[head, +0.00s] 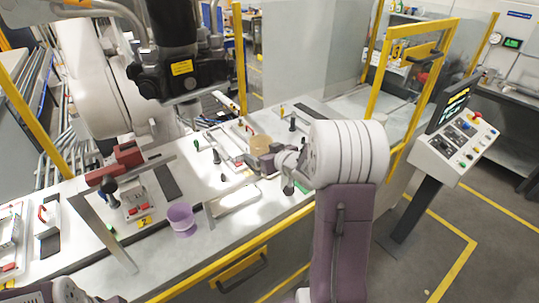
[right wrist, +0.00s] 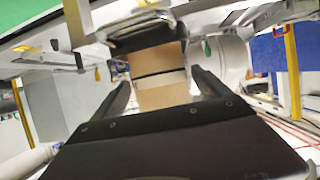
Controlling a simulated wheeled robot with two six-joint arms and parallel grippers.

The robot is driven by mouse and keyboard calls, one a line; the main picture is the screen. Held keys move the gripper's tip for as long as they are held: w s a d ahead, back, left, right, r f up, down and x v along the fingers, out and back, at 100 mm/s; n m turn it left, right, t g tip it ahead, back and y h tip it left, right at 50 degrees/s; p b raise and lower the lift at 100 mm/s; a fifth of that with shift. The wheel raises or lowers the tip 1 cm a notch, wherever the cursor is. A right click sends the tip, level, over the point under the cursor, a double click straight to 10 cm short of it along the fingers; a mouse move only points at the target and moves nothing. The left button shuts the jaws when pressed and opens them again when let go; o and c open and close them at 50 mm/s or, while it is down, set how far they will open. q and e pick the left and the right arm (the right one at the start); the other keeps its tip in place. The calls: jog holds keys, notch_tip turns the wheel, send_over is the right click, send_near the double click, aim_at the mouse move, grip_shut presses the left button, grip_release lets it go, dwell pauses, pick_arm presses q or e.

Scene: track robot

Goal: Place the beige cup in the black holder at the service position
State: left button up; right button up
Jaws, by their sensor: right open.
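The beige cup (head: 261,143) stands on the far part of the white worktable in the head view. My right gripper (head: 265,161) is at its near side. In the right wrist view the beige cup (right wrist: 160,98) shows between the two spread fingers of my open right gripper (right wrist: 160,84), with a gap visible on the right side. A dark band crosses the cup there; I cannot tell whether it belongs to the cup or to a holder. I cannot clearly make out the black holder.
A purple cup (head: 181,220) stands on the worktable (head: 160,250) near its front. A red-topped fixture (head: 117,163) is at left, and black-knobbed posts stand around the cup. A large white robot arm (head: 105,90) overhangs the back. A control console (head: 453,145) stands at right.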

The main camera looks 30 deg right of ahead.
jog(key=p+v, duration=0.1)
jog(key=v, duration=1)
jog(key=shift+s, duration=0.3)
jog(key=s+a+f+m+g+h, duration=0.1)
jog(key=s+a+f+g, duration=0.15)
jog(key=f, duration=0.25)
jog(key=s+a+f+g+h, duration=0.1)
jog(key=a+f+g, duration=0.25)
jog(key=f, duration=0.25)
jog(key=s+a+f+g+y, duration=0.2)
jog(key=s+a+f+g, duration=0.2)
jog(key=s+a, duration=0.5)
jog(key=shift+s+a+f+n+g, duration=0.25)
jog(key=shift+s+f+n+g, duration=0.15)
jog(key=shift+s+g, duration=0.6)
